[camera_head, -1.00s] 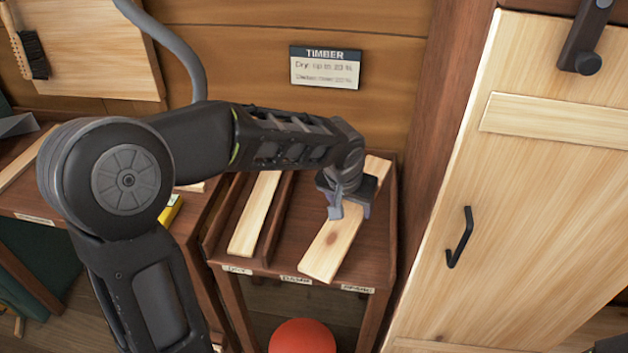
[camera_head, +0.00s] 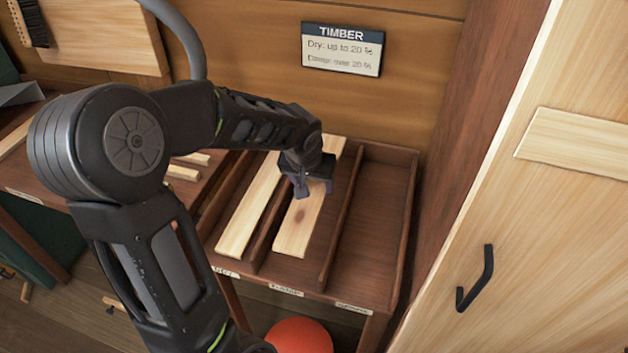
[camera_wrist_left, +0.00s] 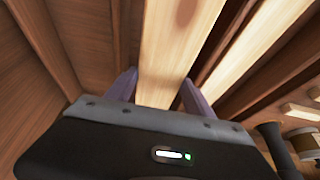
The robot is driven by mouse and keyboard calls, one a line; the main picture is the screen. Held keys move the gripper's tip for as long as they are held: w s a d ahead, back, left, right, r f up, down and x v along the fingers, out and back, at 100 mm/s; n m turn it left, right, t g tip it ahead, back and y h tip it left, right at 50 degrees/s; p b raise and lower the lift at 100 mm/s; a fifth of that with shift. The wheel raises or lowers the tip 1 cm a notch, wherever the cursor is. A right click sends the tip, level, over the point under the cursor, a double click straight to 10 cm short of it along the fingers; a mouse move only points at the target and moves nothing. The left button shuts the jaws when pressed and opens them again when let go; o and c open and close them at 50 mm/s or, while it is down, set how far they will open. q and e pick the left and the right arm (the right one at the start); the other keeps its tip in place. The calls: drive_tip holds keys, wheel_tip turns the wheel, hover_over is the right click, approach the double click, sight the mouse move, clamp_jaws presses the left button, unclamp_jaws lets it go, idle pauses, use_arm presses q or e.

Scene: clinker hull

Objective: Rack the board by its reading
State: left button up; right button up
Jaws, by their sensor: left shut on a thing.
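A pale board with a knot (camera_head: 301,217) lies lengthwise in line with the middle bay of the brown rack (camera_head: 388,240). My left gripper (camera_head: 306,190) is shut on it from above. In the left wrist view the fingers (camera_wrist_left: 158,90) stand on either side of the board (camera_wrist_left: 172,50). Whether the board rests fully on the rack floor, I cannot tell. Another pale board (camera_head: 250,212) lies in the left bay. The right bay is empty. A wall sign (camera_head: 342,48) reads "TIMBER", dry up to 20 %, damp over 20 %. The rack's front labels (camera_head: 286,290) are hard to read. My right gripper is out of view.
A wooden post (camera_head: 465,150) and a pale door with a black handle (camera_head: 475,278) stand close to the rack's right. A red ball-like thing (camera_head: 300,337) is below the rack. Small wood pieces (camera_head: 185,172) lie on the bench to the left, partly behind my arm.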

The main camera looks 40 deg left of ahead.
use_arm(q)
wheel_tip(320, 180, down, 6)
drive_tip(key=b, duration=0.4)
drive_tip(key=shift+b, duration=0.35)
drive_tip(key=shift+f+b, duration=0.7)
drive_tip(key=shift+b, duration=0.1)
drive_tip(key=shift+f+b, duration=0.35)
drive_tip(key=shift+b, duration=0.05)
drive_tip(key=o, duration=1.7)
drive_tip(key=shift+v, duration=3.9)
